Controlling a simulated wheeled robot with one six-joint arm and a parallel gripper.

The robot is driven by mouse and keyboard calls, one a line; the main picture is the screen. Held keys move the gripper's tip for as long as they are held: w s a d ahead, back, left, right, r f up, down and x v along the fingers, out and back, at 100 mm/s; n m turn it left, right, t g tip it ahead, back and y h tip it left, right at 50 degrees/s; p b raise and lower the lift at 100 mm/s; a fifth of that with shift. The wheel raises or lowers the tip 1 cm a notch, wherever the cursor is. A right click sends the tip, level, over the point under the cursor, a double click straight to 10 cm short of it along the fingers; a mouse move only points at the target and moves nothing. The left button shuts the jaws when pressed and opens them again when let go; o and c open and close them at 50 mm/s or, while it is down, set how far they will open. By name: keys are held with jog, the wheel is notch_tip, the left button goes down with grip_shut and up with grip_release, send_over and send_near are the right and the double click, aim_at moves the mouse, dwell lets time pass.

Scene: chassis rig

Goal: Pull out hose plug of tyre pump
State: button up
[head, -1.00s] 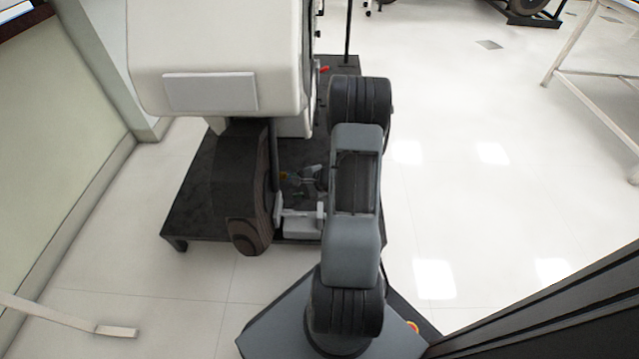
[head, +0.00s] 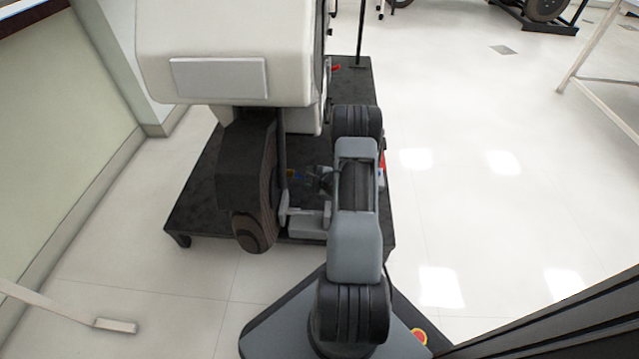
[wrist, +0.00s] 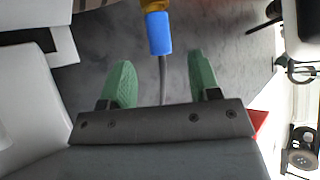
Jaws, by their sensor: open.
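In the wrist view, a blue hose plug (wrist: 159,34) sits on a yellow fitting (wrist: 155,6) at the top centre. A thin grey hose (wrist: 163,75) runs from the plug down between my fingers. My gripper (wrist: 160,82) is open, with one green fingertip on each side of the hose. The plug appears ahead of the fingertips, and neither finger touches it. The pump body cannot be made out clearly.
A black platform (head: 196,212) carries a white-bodied chassis (head: 225,50) and a dark wheel (head: 257,225) close left of my arm. A red part (wrist: 259,121) shows at the right in the wrist view. Open floor (head: 480,220) lies to the right.

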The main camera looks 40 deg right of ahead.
jog(key=shift+b+x, duration=0.6)
jog(key=shift+x, duration=1.5)
jog(key=c, duration=1)
jog(key=shift+s+d+f, duration=0.15)
jog(key=shift+s+d, duration=0.7)
jog(key=shift+s+d+f, duration=0.15)
jog(key=shift+s+d, duration=0.65)
jog(key=shift+d, duration=0.05)
jog(key=shift+s+d, duration=0.1)
jog(key=shift+d, duration=0.05)
jog(key=shift+s+d+f, duration=0.2)
jog(key=shift+s+d, duration=0.65)
jog(key=shift+s+d+f, duration=0.15)
jog(key=shift+s+d, duration=0.7)
jog(key=shift+d, duration=0.05)
